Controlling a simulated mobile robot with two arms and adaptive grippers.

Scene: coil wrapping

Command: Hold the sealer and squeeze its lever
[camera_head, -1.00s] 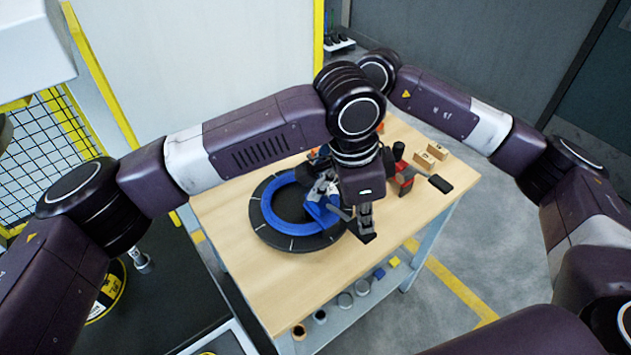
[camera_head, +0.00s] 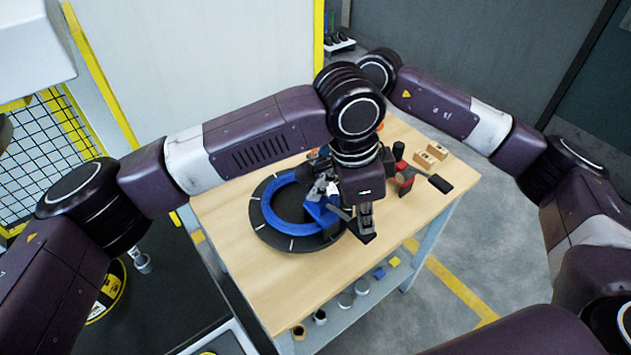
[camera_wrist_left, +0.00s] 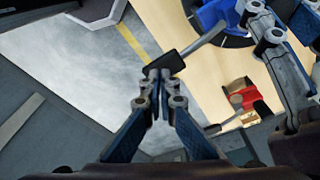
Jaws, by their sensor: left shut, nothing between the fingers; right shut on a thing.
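The blue-bodied sealer (camera_head: 320,211) sits at the right side of the blue coil (camera_head: 268,222). It also shows at the top of the left wrist view (camera_wrist_left: 218,14). My right gripper (camera_head: 328,190) is shut on the sealer; my left arm partly hides this grip. The grey lever (camera_wrist_left: 203,43) sticks out from the sealer and ends in a black grip (camera_wrist_left: 165,66). My left gripper (camera_head: 366,222) is shut and empty. In the left wrist view its fingertips (camera_wrist_left: 154,78) are together right beside the black grip; I cannot tell whether they touch it.
The coil lies on a black round stand (camera_head: 262,236) on the wooden table (camera_head: 250,280). A red tool with a black handle (camera_head: 404,180) and small wooden blocks (camera_head: 430,156) are at the table's right. Several small items sit on a lower shelf. The table's front is clear.

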